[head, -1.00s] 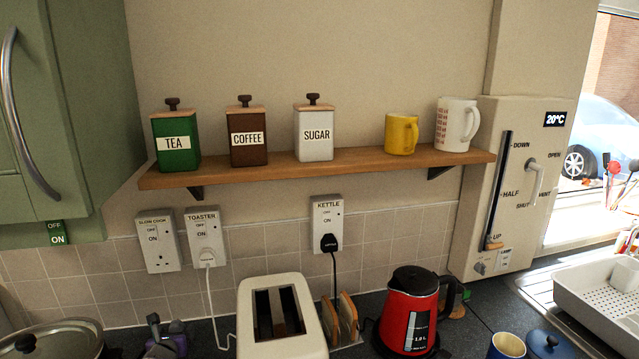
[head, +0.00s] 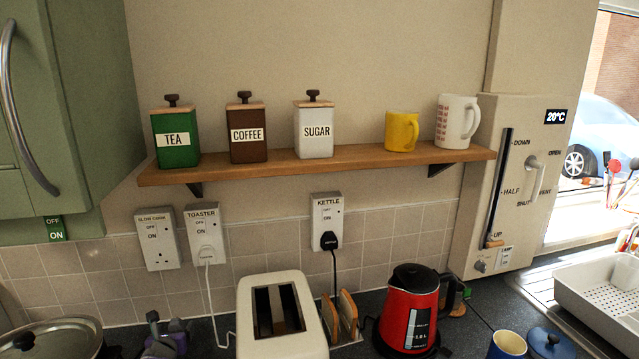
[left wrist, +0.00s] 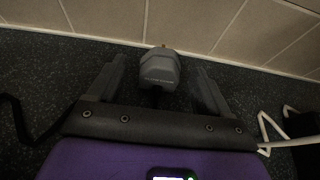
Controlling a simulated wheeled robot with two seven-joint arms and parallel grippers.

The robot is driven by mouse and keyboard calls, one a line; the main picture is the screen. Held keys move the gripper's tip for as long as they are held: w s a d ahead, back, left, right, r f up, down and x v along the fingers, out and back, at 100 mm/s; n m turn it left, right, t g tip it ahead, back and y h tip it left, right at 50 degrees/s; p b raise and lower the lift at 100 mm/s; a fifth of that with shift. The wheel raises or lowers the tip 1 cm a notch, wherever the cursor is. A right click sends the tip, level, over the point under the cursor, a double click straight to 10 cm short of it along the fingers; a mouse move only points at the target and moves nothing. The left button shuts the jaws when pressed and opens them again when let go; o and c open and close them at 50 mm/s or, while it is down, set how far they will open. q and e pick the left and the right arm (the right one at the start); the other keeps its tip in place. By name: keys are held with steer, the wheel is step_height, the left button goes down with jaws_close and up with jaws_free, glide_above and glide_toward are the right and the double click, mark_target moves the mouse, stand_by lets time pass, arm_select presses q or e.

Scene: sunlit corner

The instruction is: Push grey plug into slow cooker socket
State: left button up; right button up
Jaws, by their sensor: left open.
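The slow cooker socket (head: 157,232) is on the tiled wall, left of the toaster socket, its lower outlet empty. My left gripper (head: 165,326) is low in the head view below this socket, by the worktop. In the left wrist view the grey plug (left wrist: 160,69) lies ahead, between the two spread fingers of my left gripper (left wrist: 158,78), with gaps on both sides. The plug cannot be made out clearly in the head view. My right gripper is out of view.
The toaster socket (head: 205,228) holds a white plug and cord close by; the kettle socket (head: 326,215) holds a black plug. A cream toaster (head: 302,320) stands right of my gripper, a lidded pot (head: 60,335) left. A shelf (head: 320,164) with canisters and mugs is above.

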arm_select(q)
steer(key=shift+b, duration=0.4)
stand_by(0.3)
jaws_close()
steer(key=shift+s+d+b, duration=0.25)
steer(key=shift+s+b, duration=0.55)
steer(key=shift+s, duration=0.2)
steer(key=shift+s+d+b, duration=0.25)
steer(key=shift+s+b, duration=0.5)
steer(key=shift+s, duration=0.25)
steer(key=shift+s+d+b, duration=0.2)
steer(key=shift+s+b, duration=0.25)
steer(key=shift+s, duration=0.45)
steer(key=shift+r, duration=0.1)
